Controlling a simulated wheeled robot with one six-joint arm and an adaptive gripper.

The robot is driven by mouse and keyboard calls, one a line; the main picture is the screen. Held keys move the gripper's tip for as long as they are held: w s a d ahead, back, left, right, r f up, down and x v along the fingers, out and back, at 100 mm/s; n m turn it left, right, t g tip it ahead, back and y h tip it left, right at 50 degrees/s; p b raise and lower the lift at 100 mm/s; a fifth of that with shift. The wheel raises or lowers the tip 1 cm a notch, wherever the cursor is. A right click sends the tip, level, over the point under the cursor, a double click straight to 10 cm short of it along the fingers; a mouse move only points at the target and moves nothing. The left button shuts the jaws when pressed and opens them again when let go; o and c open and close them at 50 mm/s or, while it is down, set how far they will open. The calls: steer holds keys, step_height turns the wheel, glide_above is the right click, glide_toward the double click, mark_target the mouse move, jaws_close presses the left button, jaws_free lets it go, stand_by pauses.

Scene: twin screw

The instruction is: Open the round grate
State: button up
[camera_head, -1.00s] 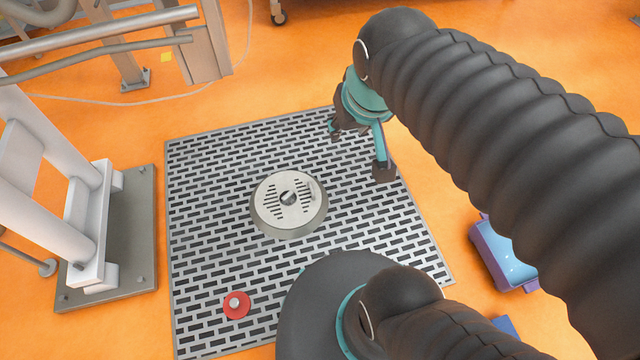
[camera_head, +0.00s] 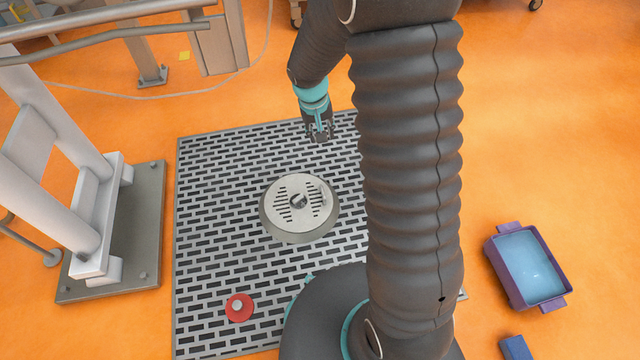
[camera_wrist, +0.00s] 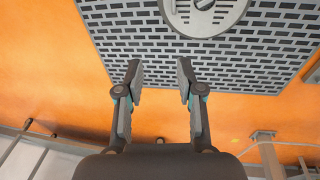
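The round grate (camera_head: 299,203) is a pale metal disc with slots and a dark central knob, set in a raised ring on the slotted floor panel (camera_head: 215,250). A small upright piece stands near its right edge. The grate also shows at the top of the wrist view (camera_wrist: 204,14), partly cut off. My gripper (camera_head: 320,133) is above the far part of the panel, beyond the grate and apart from it. In the wrist view my gripper (camera_wrist: 159,82) has its two fingers spread, with nothing between them.
A red disc with a pale knob (camera_head: 239,307) lies on the panel's near left. A white frame on a grey base plate (camera_head: 140,225) stands left. A purple tub with blue contents (camera_head: 527,268) and a small blue object (camera_head: 515,348) are on the orange floor at right.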

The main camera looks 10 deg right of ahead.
steer(key=g+b, duration=0.1)
glide_toward(323, 193)
steer(key=f, duration=0.2)
steer(key=f+b, duration=0.1)
steer(key=f, duration=0.2)
steer(key=d+f+b, duration=0.1)
steer(key=f, duration=0.2)
steer(key=shift+w+d, duration=0.1)
steer(key=shift+w, duration=0.1)
steer(key=shift+c, duration=0.2)
jaws_close()
